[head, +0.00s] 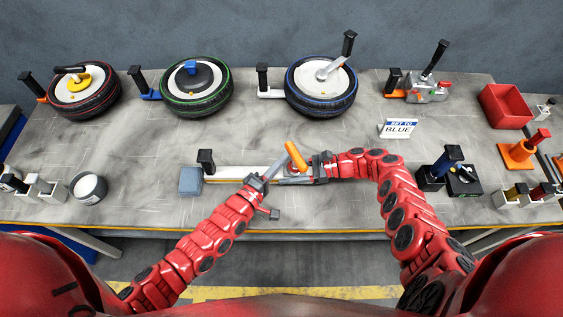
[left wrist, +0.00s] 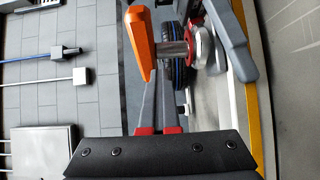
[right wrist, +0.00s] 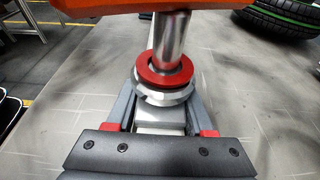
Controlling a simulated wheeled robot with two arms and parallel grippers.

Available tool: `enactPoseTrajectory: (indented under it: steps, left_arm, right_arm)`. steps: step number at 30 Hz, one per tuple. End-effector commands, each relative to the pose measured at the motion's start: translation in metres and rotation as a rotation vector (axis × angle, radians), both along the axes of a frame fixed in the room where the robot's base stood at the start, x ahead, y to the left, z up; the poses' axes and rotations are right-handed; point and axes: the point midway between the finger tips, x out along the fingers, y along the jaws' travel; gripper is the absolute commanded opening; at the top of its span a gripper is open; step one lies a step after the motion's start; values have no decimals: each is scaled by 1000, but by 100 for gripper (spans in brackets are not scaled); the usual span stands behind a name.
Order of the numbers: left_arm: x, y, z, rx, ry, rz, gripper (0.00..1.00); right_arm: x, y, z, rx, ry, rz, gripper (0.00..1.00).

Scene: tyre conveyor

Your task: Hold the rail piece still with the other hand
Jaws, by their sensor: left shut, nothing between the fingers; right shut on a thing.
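The rail piece (head: 232,172) is a long pale bar lying along the front of the table, with an upright black handle (head: 206,160) at its left end. At its right end an orange lever (head: 297,156) sits on a metal post (right wrist: 168,38) with a red ring. My right gripper (head: 304,166) is shut on the pale block (right wrist: 160,118) under this ring, coming from the right. My left gripper (head: 283,155) is shut and empty, its fingertips close beside the orange lever (left wrist: 140,38) and post. I cannot tell whether they touch it.
A sign reading "SET TO BLUE" (head: 399,128) and a red bin (head: 505,106) are to the right. A grey block (head: 190,181) lies by the rail's left end.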

Motion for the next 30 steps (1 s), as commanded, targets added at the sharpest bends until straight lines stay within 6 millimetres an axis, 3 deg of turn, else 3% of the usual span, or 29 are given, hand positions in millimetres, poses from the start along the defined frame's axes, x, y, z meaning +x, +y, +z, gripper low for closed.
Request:
enactPoseTrajectory:
  steps: [30]
  left_arm:
    - [9,-2,15,-10,-19,-37,0]
  right_arm:
    - [-2,1,-1,-1,2,4,22]
